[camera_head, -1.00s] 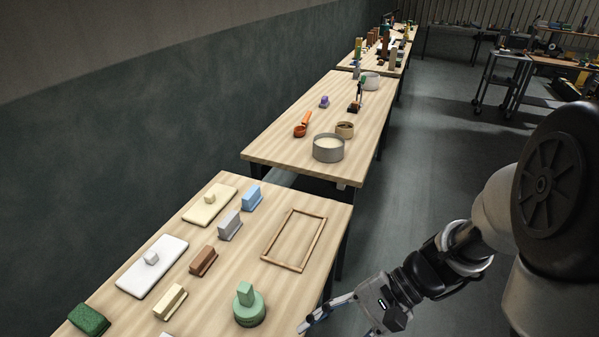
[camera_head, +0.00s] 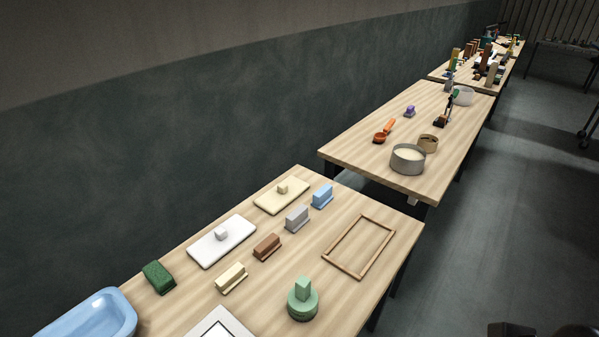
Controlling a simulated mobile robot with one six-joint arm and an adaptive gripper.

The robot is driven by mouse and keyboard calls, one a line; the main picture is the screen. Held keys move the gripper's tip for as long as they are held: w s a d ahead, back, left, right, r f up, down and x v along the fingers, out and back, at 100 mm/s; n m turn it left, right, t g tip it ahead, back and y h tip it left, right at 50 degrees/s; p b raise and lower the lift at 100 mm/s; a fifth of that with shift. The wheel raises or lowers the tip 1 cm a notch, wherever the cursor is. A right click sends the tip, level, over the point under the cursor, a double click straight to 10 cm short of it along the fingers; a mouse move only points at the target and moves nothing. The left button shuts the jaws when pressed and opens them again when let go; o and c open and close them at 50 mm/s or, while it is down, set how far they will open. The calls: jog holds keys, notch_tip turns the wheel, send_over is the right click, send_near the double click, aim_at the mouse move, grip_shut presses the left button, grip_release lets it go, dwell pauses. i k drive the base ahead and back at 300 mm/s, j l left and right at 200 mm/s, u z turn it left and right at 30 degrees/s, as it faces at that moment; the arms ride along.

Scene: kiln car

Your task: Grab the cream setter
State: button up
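Two cream things lie on the near wooden table. One is a flat cream slab (camera_head: 293,201) with a small knob on top, at the back of the table. The other is a small cream block (camera_head: 231,279) on a wider base, nearer the front. Which of them is the cream setter I cannot tell from looks alone. Both stand free and in full view. My gripper is not in view; only a dark part of my arm shows at the bottom right edge.
A white slab (camera_head: 232,246), brown block (camera_head: 267,247), grey block (camera_head: 297,218) and blue block (camera_head: 322,196) stand close by. A green stamp-like piece (camera_head: 303,303), wooden frame (camera_head: 351,267), green sponge (camera_head: 158,277) and blue basin (camera_head: 92,323) share the table (camera_head: 205,297).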

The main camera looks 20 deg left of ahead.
aim_at(234, 276)
jog(key=u, duration=1.6)
jog(key=i+l, duration=0.1)
jog(key=l, duration=0.25)
jog(key=i+l+u, duration=0.1)
jog(key=l, duration=0.3)
jog(key=i+l, duration=0.1)
jog(key=l, duration=0.25)
jog(key=u, duration=1.6)
